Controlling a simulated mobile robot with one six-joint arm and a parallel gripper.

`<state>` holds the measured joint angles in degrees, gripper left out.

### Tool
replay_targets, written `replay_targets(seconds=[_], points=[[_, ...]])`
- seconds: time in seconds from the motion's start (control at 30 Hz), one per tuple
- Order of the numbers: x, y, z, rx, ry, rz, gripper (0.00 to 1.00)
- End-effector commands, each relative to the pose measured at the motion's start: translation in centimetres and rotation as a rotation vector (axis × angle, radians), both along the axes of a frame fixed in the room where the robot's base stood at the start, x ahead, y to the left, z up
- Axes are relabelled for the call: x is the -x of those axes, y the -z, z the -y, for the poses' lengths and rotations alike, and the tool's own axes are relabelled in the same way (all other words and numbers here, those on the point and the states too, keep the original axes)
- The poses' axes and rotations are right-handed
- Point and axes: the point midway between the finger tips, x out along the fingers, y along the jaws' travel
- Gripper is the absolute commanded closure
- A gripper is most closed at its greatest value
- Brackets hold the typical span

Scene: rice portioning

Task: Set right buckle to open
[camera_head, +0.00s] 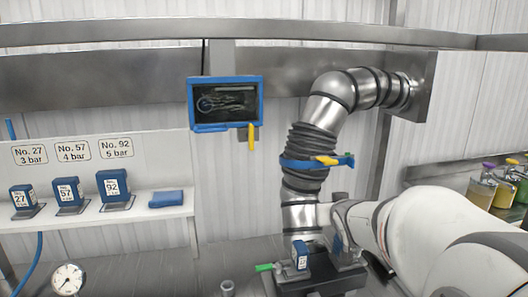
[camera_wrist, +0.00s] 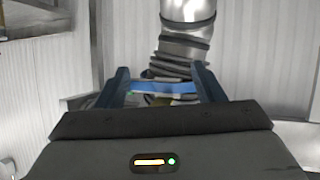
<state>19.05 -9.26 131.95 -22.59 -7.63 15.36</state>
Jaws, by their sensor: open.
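A blue clamp band (camera_head: 300,163) circles the dark ribbed bellows of the metal duct, with a yellow lever (camera_head: 326,160) on its front and a blue tab (camera_head: 346,161) at its right end. I take these as the buckle parts, but their latch state cannot be told. In the wrist view, my gripper (camera_wrist: 160,70) is open and empty, its two blue fingers spread. The blue band (camera_wrist: 160,87) shows in the gap between them, below the bellows (camera_wrist: 172,62). Contact cannot be told. The band's underside is partly hidden by my gripper body.
A blue-framed screen (camera_head: 225,103) hangs left of the duct. A white shelf (camera_head: 85,222) at left holds several blue numbered boxes. Below the duct stands a black block (camera_head: 318,282) with a blue box and green handle. A gauge (camera_head: 67,279) sits lower left; bottles (camera_head: 481,190) stand right.

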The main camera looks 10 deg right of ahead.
Motion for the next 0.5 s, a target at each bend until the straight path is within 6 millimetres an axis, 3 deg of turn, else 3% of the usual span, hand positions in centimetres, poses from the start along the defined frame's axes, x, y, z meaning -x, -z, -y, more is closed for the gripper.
replay_targets(seconds=[0.1, 0.2, 0.5], points=[[-3.5, -3.1, 2.2, 0.000, -0.082, 0.172, 0.38], [-5.2, -5.0, 3.4, -0.007, -0.149, 0.293, 0.38], [-6.7, -7.3, 4.3, -0.042, -0.281, 0.453, 0.38]])
